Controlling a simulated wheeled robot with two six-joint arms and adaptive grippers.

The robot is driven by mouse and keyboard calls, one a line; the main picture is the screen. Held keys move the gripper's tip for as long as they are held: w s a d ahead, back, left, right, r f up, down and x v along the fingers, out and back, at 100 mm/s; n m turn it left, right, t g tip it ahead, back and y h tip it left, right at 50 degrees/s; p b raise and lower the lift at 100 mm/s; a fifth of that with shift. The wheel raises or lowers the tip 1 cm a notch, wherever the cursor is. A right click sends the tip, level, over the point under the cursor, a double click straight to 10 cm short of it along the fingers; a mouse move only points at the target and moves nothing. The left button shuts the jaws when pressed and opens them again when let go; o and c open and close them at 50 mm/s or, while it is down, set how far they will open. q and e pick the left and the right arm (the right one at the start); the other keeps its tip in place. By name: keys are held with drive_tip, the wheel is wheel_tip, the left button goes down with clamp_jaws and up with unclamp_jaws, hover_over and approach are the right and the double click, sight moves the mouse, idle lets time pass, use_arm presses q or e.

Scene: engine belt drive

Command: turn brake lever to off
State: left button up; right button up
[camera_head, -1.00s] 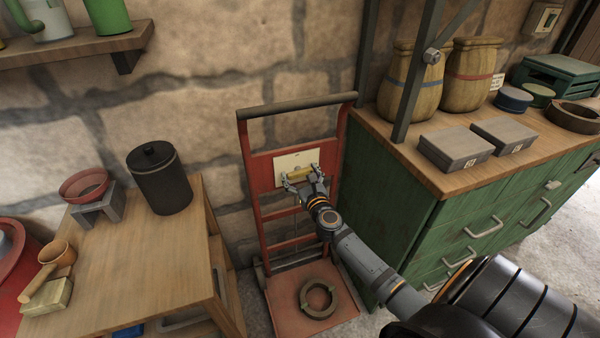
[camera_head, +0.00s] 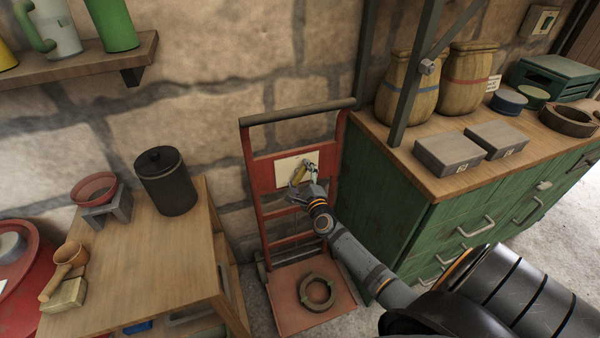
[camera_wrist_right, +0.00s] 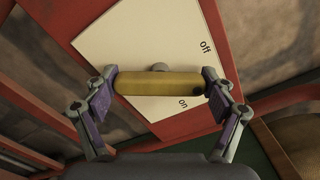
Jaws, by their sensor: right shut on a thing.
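The brake lever (camera_head: 299,173) is a yellow bar on a pale plate (camera_head: 286,166) fixed to the red hand truck (camera_head: 263,178). My right gripper (camera_head: 305,178) is at the lever, with its fingers on the lever's two ends. In the right wrist view, the lever (camera_wrist_right: 160,84) lies across the picture between the fingertips of the gripper (camera_wrist_right: 162,88). The plate (camera_wrist_right: 130,40) is marked "off" and "on" on the right. The lever's dark-dotted end lies between the two words, closer to "on". My left gripper is out of view.
A green cabinet (camera_head: 400,230) with grey boxes and jars on top stands close on the right. A wooden table (camera_head: 140,255) with a black canister (camera_head: 166,182) is on the left. A ring (camera_head: 317,291) lies on the hand truck's base.

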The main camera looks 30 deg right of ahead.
drive_tip(key=n+p, duration=0.1)
drive_tip(key=n, duration=0.3)
drive_tip(key=shift+p, duration=0.3)
drive_tip(key=shift+n+p, duration=0.35)
drive_tip(key=shift+n, duration=1.05)
drive_tip(key=o, duration=1)
drive_tip(key=shift+s, duration=0.1)
drive_tip(key=v, duration=1.1)
drive_tip(key=shift+s, duration=0.35)
